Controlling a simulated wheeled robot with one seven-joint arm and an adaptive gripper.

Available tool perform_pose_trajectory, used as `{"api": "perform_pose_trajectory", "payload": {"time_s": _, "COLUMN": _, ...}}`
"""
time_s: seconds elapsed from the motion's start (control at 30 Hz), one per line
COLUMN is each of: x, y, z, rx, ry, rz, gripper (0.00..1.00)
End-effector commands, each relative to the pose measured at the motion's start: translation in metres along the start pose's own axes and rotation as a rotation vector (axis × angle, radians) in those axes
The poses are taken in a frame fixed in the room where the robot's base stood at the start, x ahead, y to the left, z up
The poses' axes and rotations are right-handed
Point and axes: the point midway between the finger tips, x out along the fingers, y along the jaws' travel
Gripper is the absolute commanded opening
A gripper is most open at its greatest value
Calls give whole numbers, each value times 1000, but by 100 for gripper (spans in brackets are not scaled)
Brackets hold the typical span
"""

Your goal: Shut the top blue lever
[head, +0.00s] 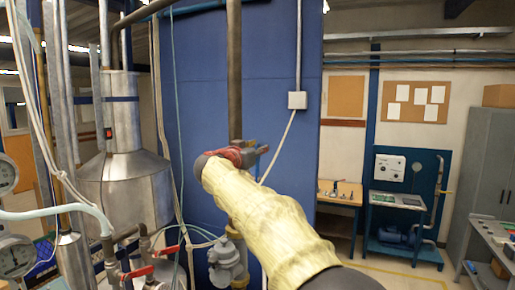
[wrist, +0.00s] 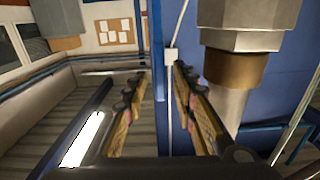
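My gripper (head: 250,152) is at the end of my pale-sleeved arm, in front of the vertical pipe (head: 234,70) in the head view. My arm and gripper hide part of the pipe.
A grey metal fitting (head: 228,262) sits lower on the pipe line. Red-handled valves (head: 135,273) and gauges (head: 16,255) are at the left, by a steel tank (head: 125,190). A blue panel (head: 200,110) stands behind. Floor is open toward the workbench (head: 340,195).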

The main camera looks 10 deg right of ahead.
Motion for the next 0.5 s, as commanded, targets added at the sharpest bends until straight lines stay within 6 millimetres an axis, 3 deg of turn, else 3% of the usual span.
{"api": "perform_pose_trajectory", "payload": {"time_s": 0.1, "x": 0, "y": 0, "z": 1, "rx": -1, "ry": 0, "rz": 0, "gripper": 27}}
{"api": "perform_pose_trajectory", "payload": {"time_s": 0.5, "x": 0, "y": 0, "z": 1, "rx": -1, "ry": 0, "rz": 0, "gripper": 5}}
